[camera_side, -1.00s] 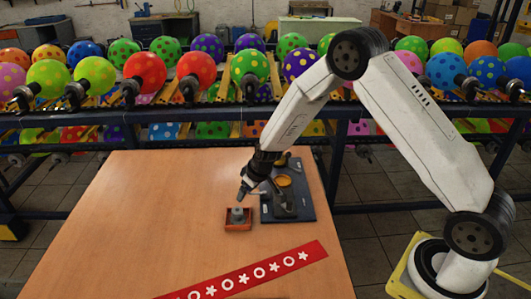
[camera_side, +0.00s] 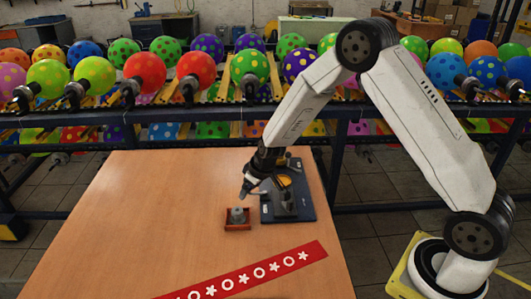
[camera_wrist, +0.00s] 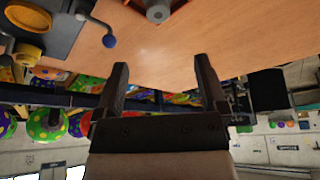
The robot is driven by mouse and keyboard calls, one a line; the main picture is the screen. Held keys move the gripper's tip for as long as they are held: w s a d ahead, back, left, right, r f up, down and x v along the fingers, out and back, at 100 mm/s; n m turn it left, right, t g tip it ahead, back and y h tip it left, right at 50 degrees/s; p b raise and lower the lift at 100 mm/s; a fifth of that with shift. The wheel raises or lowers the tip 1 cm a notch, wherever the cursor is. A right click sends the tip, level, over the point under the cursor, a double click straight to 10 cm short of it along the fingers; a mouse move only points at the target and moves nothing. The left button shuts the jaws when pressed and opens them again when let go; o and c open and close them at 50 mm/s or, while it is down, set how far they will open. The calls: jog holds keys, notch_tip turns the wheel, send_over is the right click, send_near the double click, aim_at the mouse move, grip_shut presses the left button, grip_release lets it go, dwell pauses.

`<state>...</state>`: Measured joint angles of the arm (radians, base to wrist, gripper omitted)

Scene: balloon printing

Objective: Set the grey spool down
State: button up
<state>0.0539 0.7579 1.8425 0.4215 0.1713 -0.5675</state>
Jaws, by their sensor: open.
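The grey spool (camera_side: 237,214) stands in a small red-brown tray (camera_side: 239,227) on the wooden table. It also shows at the top edge of the wrist view (camera_wrist: 157,10), partly cut off. My gripper (camera_side: 246,189) is above and slightly behind the tray, apart from the spool. In the wrist view its two fingers (camera_wrist: 160,75) are spread, with nothing between them.
A dark blue base plate (camera_side: 305,213) with a grey device and a yellow round part (camera_side: 284,181) stands right of the tray. A red strip with white shapes (camera_side: 250,274) lies at the front. The table's left side is clear. Racks of balloons stand behind.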

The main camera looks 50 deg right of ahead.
jog(key=s+r+g, duration=0.1)
jog(key=s+r, duration=0.4)
jog(key=s, duration=0.6)
jog(key=s+a+r+m, duration=0.1)
jog(key=s+r, duration=0.4)
jog(key=s, duration=0.6)
jog(key=shift+s+a+r+g+h, duration=0.25)
jog(key=shift+r+g+h, duration=0.05)
jog(key=shift+g, duration=0.1)
